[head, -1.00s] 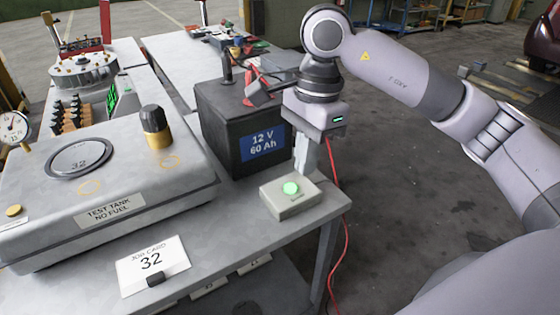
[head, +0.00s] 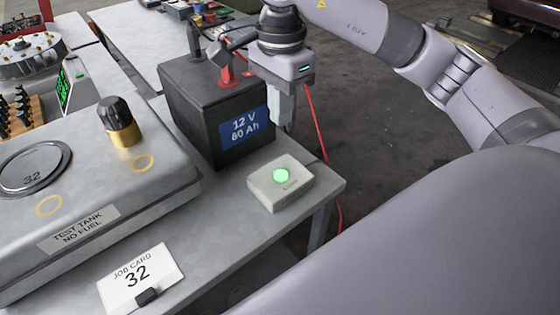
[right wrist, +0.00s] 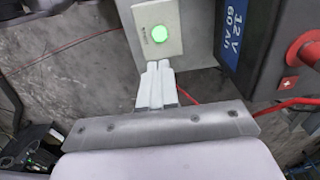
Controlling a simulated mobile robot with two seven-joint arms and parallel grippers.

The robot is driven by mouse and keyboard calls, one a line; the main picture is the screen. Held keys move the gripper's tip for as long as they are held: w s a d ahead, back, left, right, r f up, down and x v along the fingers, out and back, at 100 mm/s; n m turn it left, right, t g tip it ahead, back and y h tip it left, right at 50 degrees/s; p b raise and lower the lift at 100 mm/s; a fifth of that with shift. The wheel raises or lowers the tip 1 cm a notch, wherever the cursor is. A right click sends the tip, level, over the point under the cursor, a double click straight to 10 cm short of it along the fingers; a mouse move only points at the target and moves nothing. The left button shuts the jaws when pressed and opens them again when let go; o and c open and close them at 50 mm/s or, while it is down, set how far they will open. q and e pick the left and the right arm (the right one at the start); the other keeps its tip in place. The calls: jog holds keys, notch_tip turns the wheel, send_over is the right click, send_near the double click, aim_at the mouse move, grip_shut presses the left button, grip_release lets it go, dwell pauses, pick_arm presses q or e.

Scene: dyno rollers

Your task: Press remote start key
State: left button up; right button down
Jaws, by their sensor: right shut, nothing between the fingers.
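The remote start key is a pale box (head: 268,190) with a lit green button (head: 281,176) on top, near the right corner of the grey bench. My right gripper (head: 284,122) points down behind the box in the head view, beside the battery and apart from the button. In the right wrist view, its shut, empty white fingers (right wrist: 158,68) reach toward the near edge of the box (right wrist: 150,12), and the green button (right wrist: 159,35) shows just beyond the tips. I cannot tell their exact height above the box. My left gripper is not in view.
A black 12 V battery (head: 200,125) stands left of my right gripper, with a red cable (head: 316,125) running down beyond the bench edge. A test tank (head: 150,185) and a job card reading 32 (head: 140,275) are at left. Bare bench surrounds the box's front.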

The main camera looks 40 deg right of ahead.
aim_at(280, 173)
notch_tip(280, 173, down, 13)
dwell(0.5)
